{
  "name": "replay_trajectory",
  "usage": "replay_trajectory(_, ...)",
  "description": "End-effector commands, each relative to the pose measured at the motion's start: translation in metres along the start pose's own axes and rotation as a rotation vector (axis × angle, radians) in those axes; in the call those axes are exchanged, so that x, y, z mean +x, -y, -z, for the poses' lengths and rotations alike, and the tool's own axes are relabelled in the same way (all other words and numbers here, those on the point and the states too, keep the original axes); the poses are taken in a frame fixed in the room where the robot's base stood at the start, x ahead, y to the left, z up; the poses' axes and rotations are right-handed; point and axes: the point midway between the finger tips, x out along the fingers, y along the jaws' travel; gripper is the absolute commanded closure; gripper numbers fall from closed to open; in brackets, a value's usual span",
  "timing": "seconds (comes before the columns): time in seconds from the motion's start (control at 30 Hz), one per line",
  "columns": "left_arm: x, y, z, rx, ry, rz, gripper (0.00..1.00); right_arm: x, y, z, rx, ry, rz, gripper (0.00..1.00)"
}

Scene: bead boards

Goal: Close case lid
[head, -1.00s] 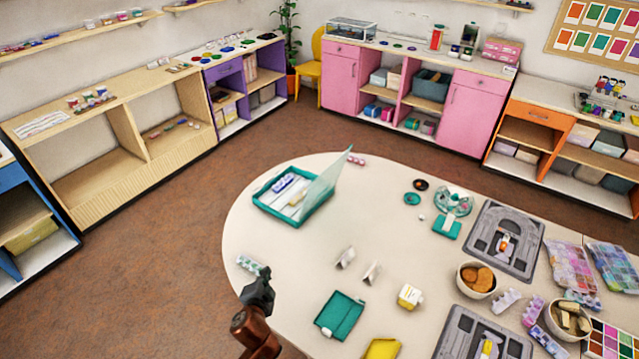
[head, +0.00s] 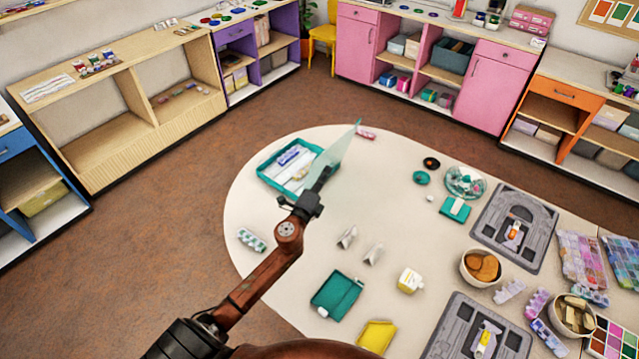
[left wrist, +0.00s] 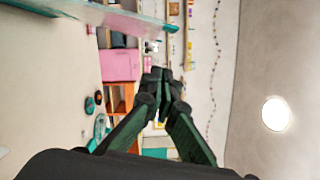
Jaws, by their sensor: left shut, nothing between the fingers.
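A teal case (head: 268,176) lies open at the far left of the white table, with a few items inside it. Its clear lid (head: 340,152) stands raised on the case's right side, leaning to the right. My left gripper (head: 325,178) is shut and empty beside the lid, partly overlapping it in the head view; I cannot tell whether they touch. In the left wrist view the shut fingers (left wrist: 162,75) point away from the camera, and a teal-edged clear panel (left wrist: 90,14), apparently the lid, crosses the top left. My right gripper is not in view.
The table (head: 300,260) holds a teal tray (head: 337,296), a yellow-labelled white bottle (head: 411,280), a yellow tray (head: 377,336), grey bead boards (head: 540,245) and bowls (head: 482,267). Two small pale stands are right of my left arm.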

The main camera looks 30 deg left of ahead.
Motion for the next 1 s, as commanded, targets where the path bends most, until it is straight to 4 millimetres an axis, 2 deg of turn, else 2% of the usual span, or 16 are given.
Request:
replay_trajectory(0.03, 0.011, 0.001, 0.0, 0.0, 0.0, 0.002, 1.0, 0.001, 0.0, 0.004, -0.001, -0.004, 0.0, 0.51)
replay_trajectory(0.1, 0.02, 0.0, -0.005, 0.001, 0.001, 0.0, 1.0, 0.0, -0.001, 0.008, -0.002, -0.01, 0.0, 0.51)
replay_trajectory(0.2, 0.022, 0.001, -0.021, 0.002, 0.001, 0.0, 1.0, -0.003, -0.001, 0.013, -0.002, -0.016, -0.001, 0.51)
replay_trajectory(0.4, 0.026, 0.0, -0.035, -0.001, -0.001, 0.0, 1.0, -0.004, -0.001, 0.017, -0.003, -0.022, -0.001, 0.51)
replay_trajectory(0.83, 0.027, 0.0, -0.038, -0.003, -0.002, 0.0, 1.0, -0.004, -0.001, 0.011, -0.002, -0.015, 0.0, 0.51)
replay_trajectory(1.0, 0.034, 0.004, -0.036, -0.028, -0.015, -0.003, 1.0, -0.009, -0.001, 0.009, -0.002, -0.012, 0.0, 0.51)
